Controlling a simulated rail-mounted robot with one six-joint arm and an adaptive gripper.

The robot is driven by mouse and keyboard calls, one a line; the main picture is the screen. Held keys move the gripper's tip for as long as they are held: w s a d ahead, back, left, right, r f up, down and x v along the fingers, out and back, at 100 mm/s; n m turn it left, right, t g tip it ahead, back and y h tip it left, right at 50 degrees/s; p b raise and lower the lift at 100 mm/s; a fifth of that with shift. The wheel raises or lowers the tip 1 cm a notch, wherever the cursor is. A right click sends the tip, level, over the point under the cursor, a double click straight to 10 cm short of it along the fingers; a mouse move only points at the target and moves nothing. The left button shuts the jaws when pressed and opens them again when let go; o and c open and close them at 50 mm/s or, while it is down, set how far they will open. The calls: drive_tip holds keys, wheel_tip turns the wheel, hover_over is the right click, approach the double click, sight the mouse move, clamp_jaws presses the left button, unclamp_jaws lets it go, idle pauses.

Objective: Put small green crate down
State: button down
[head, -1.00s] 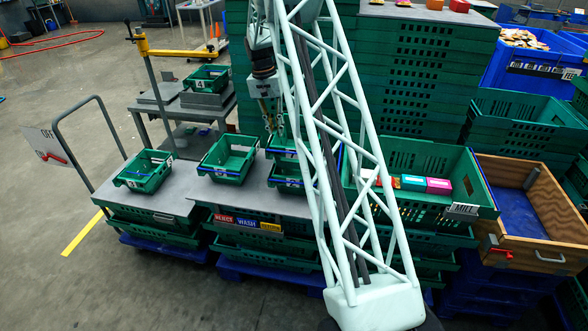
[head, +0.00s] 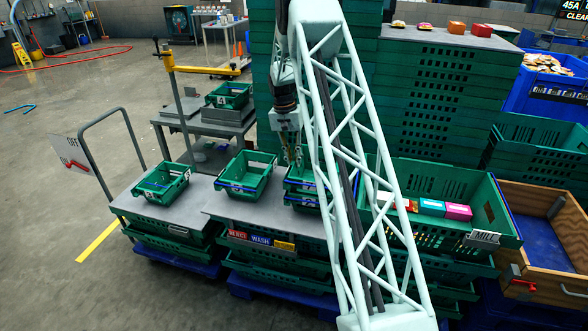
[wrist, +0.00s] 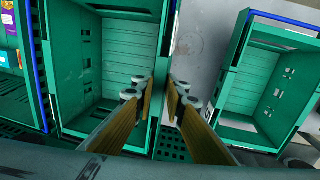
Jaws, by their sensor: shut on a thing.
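My gripper (head: 294,162) is shut on the wall of a small green crate (head: 301,173), just left of my arm's lattice boom, which hides part of it. In the wrist view, my fingers (wrist: 160,92) straddle the right wall of this green crate (wrist: 105,60), and its inside looks empty. Another small green crate (head: 304,204) shows directly below it in the head view. I cannot tell whether the two touch. A further small green crate (head: 246,176) stands on the grey top to the left, close beside the held one in the wrist view (wrist: 268,72).
Another small green crate (head: 162,182) stands at the far left of the grey top (head: 203,195). A large green crate marked MILL (head: 440,180) with several coloured boxes is on the right. Tall stacked green crates (head: 435,100) rise behind.

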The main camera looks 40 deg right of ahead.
drive_tip(key=shift+f, duration=0.1)
drive_tip(key=shift+f, duration=1.8)
drive_tip(key=c, duration=2.6)
unclamp_jaws()
drive_tip(key=shift+c, duration=0.2)
drive_tip(key=shift+r, duration=0.1)
wheel_tip(320, 180, up, 12)
drive_tip(key=w+a, duration=0.1)
drive_tip(key=shift+w+p, duration=0.15)
drive_tip(key=shift+p, duration=0.25)
